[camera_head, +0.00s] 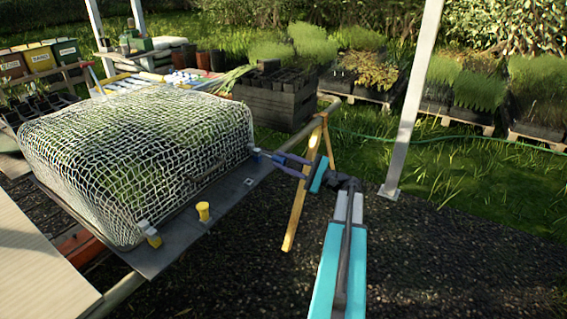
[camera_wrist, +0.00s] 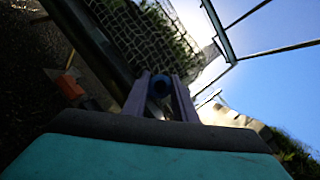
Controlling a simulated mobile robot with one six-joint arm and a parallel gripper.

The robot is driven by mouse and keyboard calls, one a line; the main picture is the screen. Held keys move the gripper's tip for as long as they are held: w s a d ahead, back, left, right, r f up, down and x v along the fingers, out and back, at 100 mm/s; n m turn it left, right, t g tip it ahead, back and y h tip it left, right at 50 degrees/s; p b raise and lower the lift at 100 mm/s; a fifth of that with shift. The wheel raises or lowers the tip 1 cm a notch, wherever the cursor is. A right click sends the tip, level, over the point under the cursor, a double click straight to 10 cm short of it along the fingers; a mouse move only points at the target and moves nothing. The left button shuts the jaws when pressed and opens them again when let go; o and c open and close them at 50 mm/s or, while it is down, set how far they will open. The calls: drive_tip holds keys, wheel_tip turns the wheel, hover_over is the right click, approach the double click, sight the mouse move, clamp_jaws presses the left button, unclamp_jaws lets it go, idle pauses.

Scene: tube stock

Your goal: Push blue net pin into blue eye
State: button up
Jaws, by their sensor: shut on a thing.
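A white net (camera_head: 135,150) covers a raised bed of green plants. My gripper (camera_head: 268,155) reaches in from the right at the net's right corner. It is shut on the blue net pin (camera_head: 256,152), a small blue piece against the net's edge. In the wrist view the blue net pin (camera_wrist: 161,86) shows as a round blue end between the two purple fingers (camera_wrist: 160,98). The blue eye cannot be made out; the pin and fingers may hide it. I cannot tell whether the pin is in an eye.
A yellow pin (camera_head: 203,211) stands on the dark board (camera_head: 185,238) in front of the net. A yellow piece (camera_head: 153,240) sits at the net's front corner. A wooden trestle leg (camera_head: 298,205) stands below my gripper. A white post (camera_head: 412,105) rises at right; gravel there is open.

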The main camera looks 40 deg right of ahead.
sight(271, 157)
drive_tip(key=shift+w+a+p, duration=0.15)
drive_tip(key=shift+w+a, duration=0.05)
drive_tip(key=shift+w, duration=0.6)
drive_tip(key=shift+w+a+p, duration=0.15)
drive_tip(key=shift+w, duration=0.6)
drive_tip(key=shift+w+a+p, duration=0.15)
drive_tip(key=shift+w+a, duration=0.05)
drive_tip(key=shift+w, duration=0.6)
idle(1.3)
drive_tip(key=o, duration=1.1)
drive_tip(key=shift+a, duration=0.1)
drive_tip(key=shift+f, duration=0.1)
drive_tip(key=shift+c, duration=0.8)
drive_tip(key=shift+o, duration=0.4)
drive_tip(key=shift+s+f, duration=0.1)
drive_tip(key=shift+s, duration=0.15)
